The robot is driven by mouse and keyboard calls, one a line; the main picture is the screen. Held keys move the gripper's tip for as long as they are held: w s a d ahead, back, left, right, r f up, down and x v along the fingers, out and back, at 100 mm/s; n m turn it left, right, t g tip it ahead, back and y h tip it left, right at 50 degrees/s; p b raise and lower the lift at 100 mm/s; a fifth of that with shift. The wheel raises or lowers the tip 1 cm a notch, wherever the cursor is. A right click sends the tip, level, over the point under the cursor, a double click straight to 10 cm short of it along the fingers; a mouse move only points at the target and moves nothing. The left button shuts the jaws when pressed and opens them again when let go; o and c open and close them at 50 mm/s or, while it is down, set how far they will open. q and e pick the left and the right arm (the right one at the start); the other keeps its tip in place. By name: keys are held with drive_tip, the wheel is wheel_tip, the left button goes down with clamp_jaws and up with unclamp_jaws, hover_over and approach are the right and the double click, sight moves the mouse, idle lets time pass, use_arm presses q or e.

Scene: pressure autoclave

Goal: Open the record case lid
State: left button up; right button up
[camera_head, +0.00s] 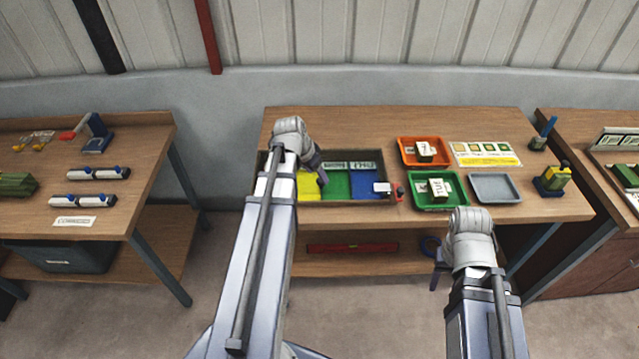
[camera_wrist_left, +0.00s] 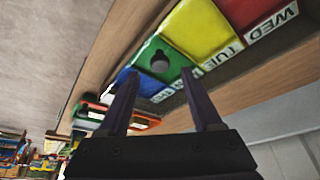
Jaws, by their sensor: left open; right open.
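A long dark case (camera_head: 352,206) lies on the middle table, which I take to be the record case. Yellow (camera_head: 309,188), green (camera_head: 336,185) and blue (camera_head: 365,183) panels show in it, with white labels behind; my left arm hides its left part.
A small white block (camera_head: 381,187) sits at the case's right end. Orange (camera_head: 407,163) and green (camera_head: 412,205) trays hold label blocks; a grey tray (camera_head: 495,199) looks empty. Side tables flank the middle one.

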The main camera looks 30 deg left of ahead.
sight(319, 181)
use_arm(q)
drive_tip(key=b+x, duration=0.2)
drive_tip(key=x, duration=0.2)
drive_tip(key=shift+b, duration=0.3)
drive_tip(key=shift+r, duration=0.15)
clamp_jaws()
idle(1.0)
